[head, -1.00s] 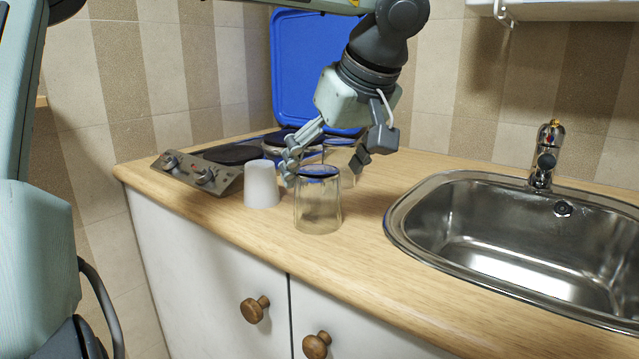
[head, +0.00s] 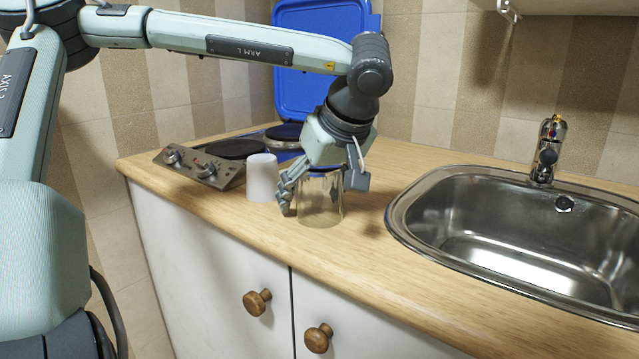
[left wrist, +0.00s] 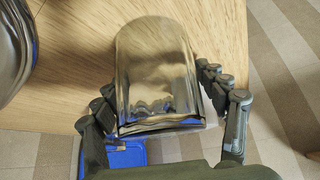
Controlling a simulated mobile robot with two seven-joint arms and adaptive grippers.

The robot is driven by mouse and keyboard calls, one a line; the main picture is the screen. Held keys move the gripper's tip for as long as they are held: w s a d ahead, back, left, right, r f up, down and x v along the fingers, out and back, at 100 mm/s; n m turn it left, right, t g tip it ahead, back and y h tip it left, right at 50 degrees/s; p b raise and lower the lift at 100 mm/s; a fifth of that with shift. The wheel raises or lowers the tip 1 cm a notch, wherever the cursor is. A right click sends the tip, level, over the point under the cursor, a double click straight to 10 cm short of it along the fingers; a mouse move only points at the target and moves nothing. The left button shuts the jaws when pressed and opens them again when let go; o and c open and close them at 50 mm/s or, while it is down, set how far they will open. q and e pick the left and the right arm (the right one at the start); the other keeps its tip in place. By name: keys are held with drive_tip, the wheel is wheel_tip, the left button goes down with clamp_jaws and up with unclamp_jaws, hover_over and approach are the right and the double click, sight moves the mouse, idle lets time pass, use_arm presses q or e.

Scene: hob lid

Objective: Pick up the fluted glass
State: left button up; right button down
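A clear glass (head: 322,210) stands on the wooden worktop in the head view, in front of the hob. It fills the middle of the left wrist view (left wrist: 158,75); I cannot clearly make out flutes on it. My left gripper (head: 318,195) is lowered over the glass, with fingers on both sides of it. In the left wrist view the fingers (left wrist: 160,88) are spread, with narrow gaps seeming to show beside the glass. The far finger is partly hidden in the head view. My right gripper is not in view.
A white cup (head: 262,178) stands close to the left of the glass. Behind are the hob (head: 200,166) and its raised blue lid (head: 297,90). The sink (head: 420,235) and tap (head: 546,150) are to the right. The worktop before the sink is clear.

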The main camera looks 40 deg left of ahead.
use_arm(q)
drive_tip(key=c, duration=0.9)
drive_tip(key=shift+c, duration=0.2)
